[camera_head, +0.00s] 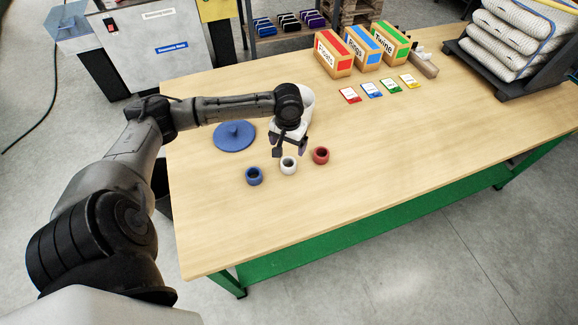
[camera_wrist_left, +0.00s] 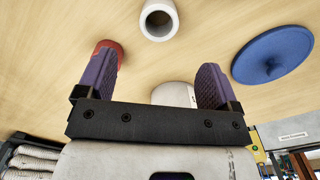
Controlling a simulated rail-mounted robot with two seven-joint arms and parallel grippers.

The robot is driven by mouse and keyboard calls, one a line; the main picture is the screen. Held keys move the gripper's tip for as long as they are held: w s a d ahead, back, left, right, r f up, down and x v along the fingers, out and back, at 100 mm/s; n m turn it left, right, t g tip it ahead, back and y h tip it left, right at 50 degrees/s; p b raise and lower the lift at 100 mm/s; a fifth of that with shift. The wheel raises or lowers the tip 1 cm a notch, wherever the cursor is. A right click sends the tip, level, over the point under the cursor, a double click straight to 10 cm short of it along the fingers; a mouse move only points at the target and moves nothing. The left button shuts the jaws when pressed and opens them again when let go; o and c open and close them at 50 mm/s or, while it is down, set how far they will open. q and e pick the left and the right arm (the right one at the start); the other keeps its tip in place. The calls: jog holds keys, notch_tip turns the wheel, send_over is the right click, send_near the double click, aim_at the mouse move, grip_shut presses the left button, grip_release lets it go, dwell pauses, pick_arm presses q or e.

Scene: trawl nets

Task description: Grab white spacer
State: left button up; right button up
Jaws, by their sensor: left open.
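The white spacer (camera_head: 288,171) stands on the table in the middle of a row, between the blue spacer (camera_head: 254,180) and the red spacer (camera_head: 321,158). My left gripper (camera_head: 289,150) is open and empty, just behind and above the white spacer, apart from it. In the left wrist view the white spacer (camera_wrist_left: 158,37) lies beyond the open fingers, near the top edge. The red spacer (camera_wrist_left: 104,44) is partly hidden behind the left-hand finger there. The blue spacer is not visible in that view. My right gripper is not in view.
A flat blue disc with a knob (camera_head: 234,140) lies behind the blue spacer. Labelled boxes (camera_head: 334,62), several coloured cards (camera_head: 372,90) and a rack of stacked nets (camera_head: 512,45) stand farther back and right. The table's front right is clear.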

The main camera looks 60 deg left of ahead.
pick_arm(q)
jog(key=b, duration=0.1)
send_over(288, 163)
jog(key=d, duration=0.2)
jog(key=f, duration=0.5)
jog(key=shift+s+a+f, duration=0.15)
jog(key=shift+s, duration=0.25)
jog(key=shift+f+b, duration=0.9)
jog(key=shift+f, duration=1.65)
jog(key=shift+c, duration=0.6)
jog(key=c, duration=0.8)
jog(key=shift+c, duration=0.4)
jog(key=shift+r, duration=0.1)
